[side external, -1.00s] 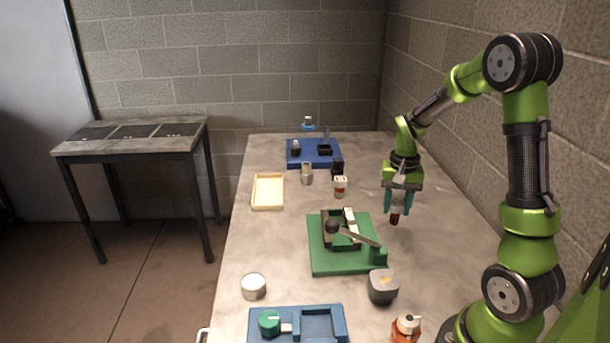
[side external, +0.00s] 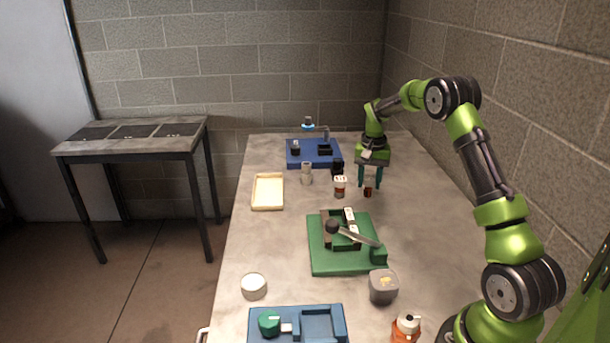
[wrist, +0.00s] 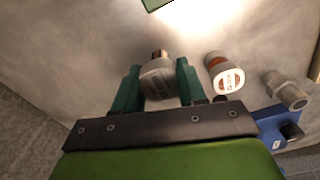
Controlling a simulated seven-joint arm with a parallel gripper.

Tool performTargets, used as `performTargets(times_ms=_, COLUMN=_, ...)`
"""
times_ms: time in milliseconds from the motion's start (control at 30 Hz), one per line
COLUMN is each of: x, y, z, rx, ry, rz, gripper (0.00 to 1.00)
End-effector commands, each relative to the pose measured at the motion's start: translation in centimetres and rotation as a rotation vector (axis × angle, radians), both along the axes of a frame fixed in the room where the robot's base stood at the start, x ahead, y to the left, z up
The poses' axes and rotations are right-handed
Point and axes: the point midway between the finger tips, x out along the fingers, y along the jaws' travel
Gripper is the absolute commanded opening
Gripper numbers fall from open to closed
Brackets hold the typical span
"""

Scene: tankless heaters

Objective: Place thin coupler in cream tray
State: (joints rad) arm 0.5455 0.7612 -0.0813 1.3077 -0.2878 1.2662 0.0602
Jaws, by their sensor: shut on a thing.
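The cream tray (side external: 268,207) lies empty on the left side of the table. My gripper (side external: 370,186) is in the right back part of the table, pointing down, shut on a small grey and red-brown fitting (side external: 368,191). In the wrist view this fitting (wrist: 158,80) sits between the teal fingers, with a pale grey round end and a copper-coloured tip. I cannot tell its clearance above the table, nor whether it is the thin coupler. A similar white and orange-red fitting (side external: 340,187) stands to its left. A plain grey stepped fitting (side external: 306,173) stands nearer the tray.
A blue fixture (side external: 314,160) is at the back and a dark block (side external: 337,168) beside it. A green fixture with a lever (side external: 330,262) is mid-table.

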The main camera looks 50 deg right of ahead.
Motion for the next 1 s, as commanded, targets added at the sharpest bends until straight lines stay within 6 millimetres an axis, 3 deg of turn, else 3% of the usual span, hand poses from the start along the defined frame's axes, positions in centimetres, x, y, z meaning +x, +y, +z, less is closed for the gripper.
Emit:
performTargets(times_ms=233, x=0.0, y=0.0, z=-3.4, rx=0.001, ry=0.001, rz=-0.001, gripper=0.00)
performTargets(times_ms=600, x=0.0, y=0.0, z=-3.9, rx=-0.001, ry=-0.001, rz=0.000, gripper=0.00)
performTargets(times_ms=633, x=0.0, y=0.0, z=-3.8, rx=-0.001, ry=-0.001, rz=0.000, gripper=0.45)
performTargets(times_ms=767, x=0.0, y=0.0, z=-3.8, rx=0.000, ry=0.000, rz=0.000, gripper=0.65)
performTargets(times_ms=1000, x=0.0, y=0.0, z=-3.8, rx=0.000, ry=0.000, rz=0.000, gripper=0.66)
